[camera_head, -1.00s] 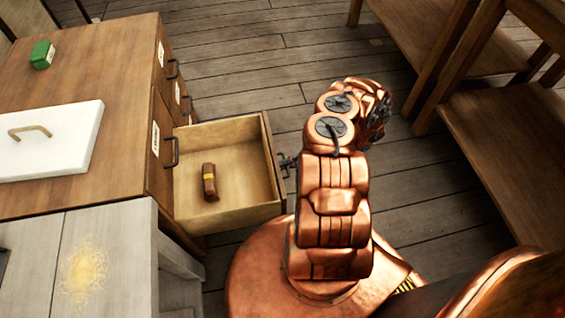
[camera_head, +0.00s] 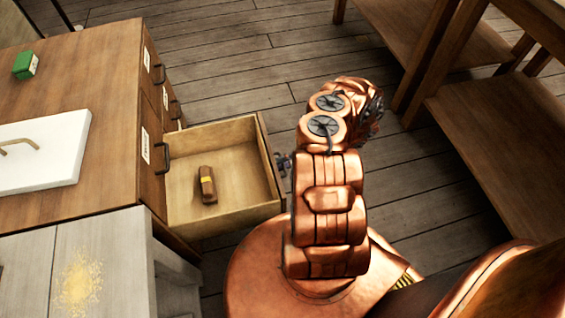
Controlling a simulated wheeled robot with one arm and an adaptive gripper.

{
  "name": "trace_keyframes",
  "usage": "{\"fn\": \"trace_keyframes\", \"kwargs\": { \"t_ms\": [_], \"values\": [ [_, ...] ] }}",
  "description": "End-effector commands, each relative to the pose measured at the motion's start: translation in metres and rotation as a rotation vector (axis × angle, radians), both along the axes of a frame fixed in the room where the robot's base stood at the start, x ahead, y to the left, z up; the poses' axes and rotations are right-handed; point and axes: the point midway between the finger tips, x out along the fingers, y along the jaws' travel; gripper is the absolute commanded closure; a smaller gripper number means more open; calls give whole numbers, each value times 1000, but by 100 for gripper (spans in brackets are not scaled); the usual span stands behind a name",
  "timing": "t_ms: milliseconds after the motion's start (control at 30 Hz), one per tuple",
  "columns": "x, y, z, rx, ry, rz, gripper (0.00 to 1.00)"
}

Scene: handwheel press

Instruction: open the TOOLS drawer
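A drawer (camera_head: 222,218) of the wooden cabinet (camera_head: 85,128) stands pulled out, and I look down into it. Its label is out of view on the front, so I cannot read whether it says TOOLS. My gripper (camera_head: 284,165) is at the outer side of the drawer front, near where a handle would be. It is small and mostly hidden behind my copper arm, so its fingers and any grip on the handle cannot be made out.
Other drawers with dark handles (camera_head: 158,73) and white labels are shut in the cabinet. A white board with a handle (camera_head: 40,160) and a green box (camera_head: 25,64) lie on top. A pale table (camera_head: 110,255) stands in front. Wooden shelving (camera_head: 500,140) is at the right.

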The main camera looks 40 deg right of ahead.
Motion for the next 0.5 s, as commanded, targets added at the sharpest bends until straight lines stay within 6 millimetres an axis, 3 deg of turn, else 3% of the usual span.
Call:
{"fn": "trace_keyframes", "kwargs": {
  "t_ms": [267,500],
  "values": [
    [-1,-3,1,0,0,0,63],
    [-14,-31,6,-4,1,-1,63]
  ]
}}
